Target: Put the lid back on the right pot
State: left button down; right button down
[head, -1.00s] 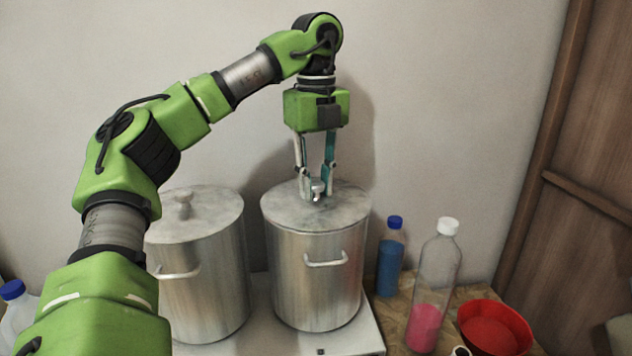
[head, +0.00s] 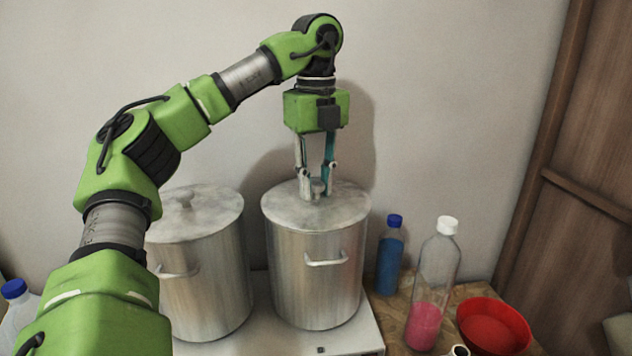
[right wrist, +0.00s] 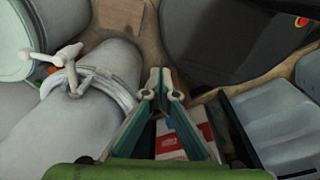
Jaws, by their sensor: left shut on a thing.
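The right pot (head: 315,280) is a tall metal pot with a side handle, standing on a white surface. Its grey lid (head: 345,206) lies on the pot's top and looks level, with no gap that I can see. My left gripper (head: 318,190) points straight down over the lid, shut on the lid's knob. The left pot (head: 205,290) stands beside it with its own lid (head: 200,215) on. My right gripper shows in the right wrist view (right wrist: 160,85), its fingertips close together with nothing seen between them; it is away from the pots.
Right of the right pot stand a blue bottle (head: 390,255) and a clear bottle with pink liquid (head: 432,280). A red bowl (head: 495,325) is at the right. A blue-capped container (head: 18,305) is at the far left. A wall is close behind the pots.

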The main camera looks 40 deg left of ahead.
pick_arm(q)
jog(key=c, duration=1.2)
grip_release()
jog(key=shift+r, duration=0.15)
jog(key=shift+r, duration=3.4)
grip_shut()
